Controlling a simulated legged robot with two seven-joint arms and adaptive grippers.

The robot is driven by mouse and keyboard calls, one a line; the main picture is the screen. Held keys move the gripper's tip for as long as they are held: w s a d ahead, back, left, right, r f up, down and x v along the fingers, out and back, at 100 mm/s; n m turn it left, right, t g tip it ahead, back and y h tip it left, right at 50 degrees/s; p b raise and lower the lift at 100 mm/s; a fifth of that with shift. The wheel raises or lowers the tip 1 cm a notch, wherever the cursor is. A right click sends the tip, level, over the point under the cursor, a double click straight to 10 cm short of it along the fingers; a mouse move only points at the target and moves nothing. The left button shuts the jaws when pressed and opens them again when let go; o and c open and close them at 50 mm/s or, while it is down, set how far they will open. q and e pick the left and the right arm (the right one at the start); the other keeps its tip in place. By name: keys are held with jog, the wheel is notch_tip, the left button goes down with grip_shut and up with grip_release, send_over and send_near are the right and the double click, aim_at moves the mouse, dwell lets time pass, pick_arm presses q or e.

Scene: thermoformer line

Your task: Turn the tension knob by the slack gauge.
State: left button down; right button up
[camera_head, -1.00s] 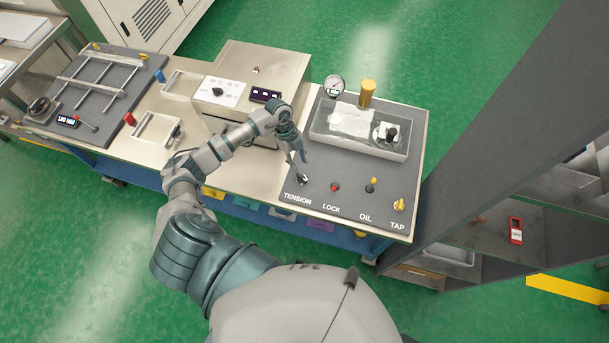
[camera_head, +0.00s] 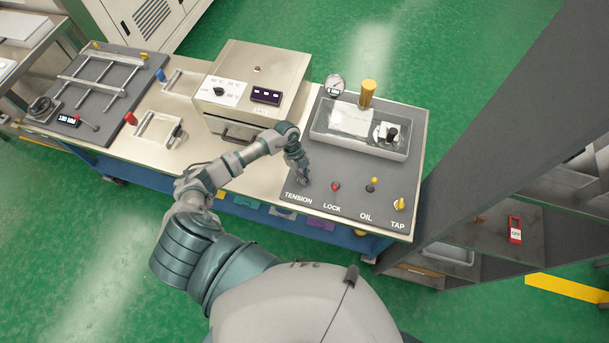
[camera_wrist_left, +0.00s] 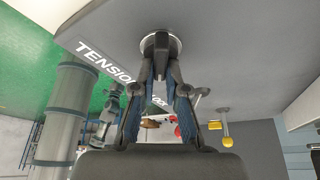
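The tension knob (camera_wrist_left: 161,42) is a dark knob on a round pale base, beside the TENSION label, in the left wrist view. In the head view my left gripper (camera_head: 303,180) is down over it at the front left of the grey panel and hides most of it. In the wrist view my left gripper (camera_wrist_left: 160,66) has its fingertips on both sides of the knob, seemingly touching it. A round dial gauge (camera_head: 335,85) stands behind the panel and a small dark display (camera_head: 68,119) lies on the left board. I cannot tell which is the slack gauge. My right gripper is out of view.
To the right of the knob are a red LOCK button (camera_head: 336,187), a yellow-tipped OIL lever (camera_head: 373,184) and a yellow TAP handle (camera_head: 399,204). A clear tray (camera_head: 347,144) is behind them. A metal box (camera_head: 262,75) stands left; a dark shelf (camera_head: 490,150) right.

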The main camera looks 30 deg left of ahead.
pick_arm(q)
jog(key=shift+w+a, duration=0.1)
jog(key=shift+a, duration=0.4)
jog(key=shift+w, duration=0.1)
jog(key=shift+m+b, duration=0.3)
jog(key=shift+m, duration=0.2)
jog(key=m+g+b, duration=0.1)
jog(key=m, duration=0.1)
jog(key=m+y+b, duration=0.1)
jog(key=m, duration=0.2)
jog(key=shift+g, duration=0.4)
jog(key=m+y+b, duration=0.1)
jog(key=m, duration=0.1)
jog(key=m+g+y+b, duration=0.1)
jog(key=m, duration=0.2)
jog(key=shift+b, duration=0.4)
jog(key=shift+r+m+y+b, duration=0.1)
jog(key=shift+m+y+b, duration=0.75)
jog(key=shift+m, duration=1.45)
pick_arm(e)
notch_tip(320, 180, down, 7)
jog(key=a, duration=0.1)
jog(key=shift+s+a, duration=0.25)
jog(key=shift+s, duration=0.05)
